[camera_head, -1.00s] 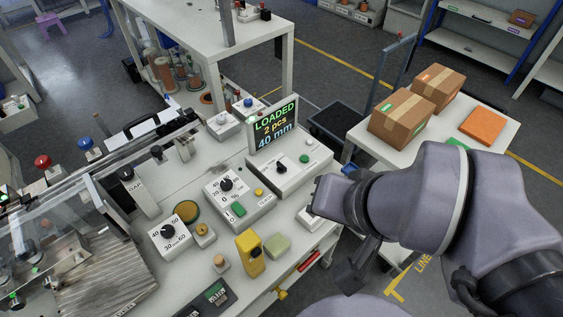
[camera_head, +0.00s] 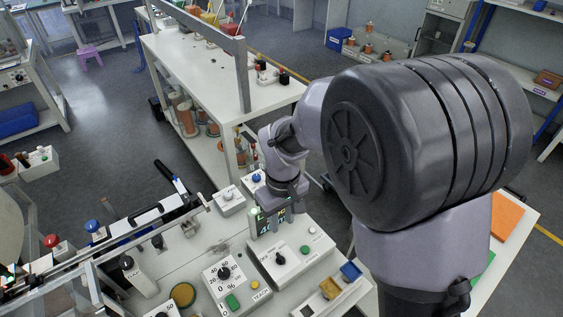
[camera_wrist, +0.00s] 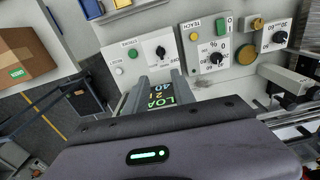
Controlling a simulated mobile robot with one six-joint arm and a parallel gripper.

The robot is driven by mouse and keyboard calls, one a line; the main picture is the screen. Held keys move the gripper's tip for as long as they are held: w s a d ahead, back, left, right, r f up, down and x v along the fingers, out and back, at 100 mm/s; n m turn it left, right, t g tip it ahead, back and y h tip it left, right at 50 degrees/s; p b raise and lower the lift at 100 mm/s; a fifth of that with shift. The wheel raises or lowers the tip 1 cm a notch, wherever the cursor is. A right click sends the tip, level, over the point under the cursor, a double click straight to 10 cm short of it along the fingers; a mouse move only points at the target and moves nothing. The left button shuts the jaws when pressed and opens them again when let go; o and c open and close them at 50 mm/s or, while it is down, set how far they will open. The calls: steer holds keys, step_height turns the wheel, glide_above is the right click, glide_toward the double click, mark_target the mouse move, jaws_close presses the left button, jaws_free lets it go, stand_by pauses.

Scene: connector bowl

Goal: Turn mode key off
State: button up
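A white control box (camera_head: 316,257) on the bench carries a black rotary switch (camera_head: 281,258), which also shows in the wrist view (camera_wrist: 160,50), and a green button (camera_head: 305,250). No readable label marks the mode key, so I cannot tell for sure whether this switch is it. My gripper (camera_wrist: 159,80) is open and empty. It hangs above the display (camera_wrist: 160,100) behind the box, with the switch in front of the fingertips in the wrist view. In the head view my wrist covers part of the display (camera_head: 268,226).
A white box with a percent dial (camera_head: 224,273) and green button stands to the left. Yellow (camera_head: 330,287) and blue (camera_head: 351,271) pieces lie to the right. Small boxes, one with a blue knob (camera_head: 256,179), stand behind. A cardboard box (camera_wrist: 27,55) is off to the side.

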mark_target(280, 257)
step_height(280, 257, down, 18)
steer(key=b, duration=0.5)
steer(key=shift+a+f, duration=0.15)
steer(key=shift+f, duration=0.1)
jaws_close()
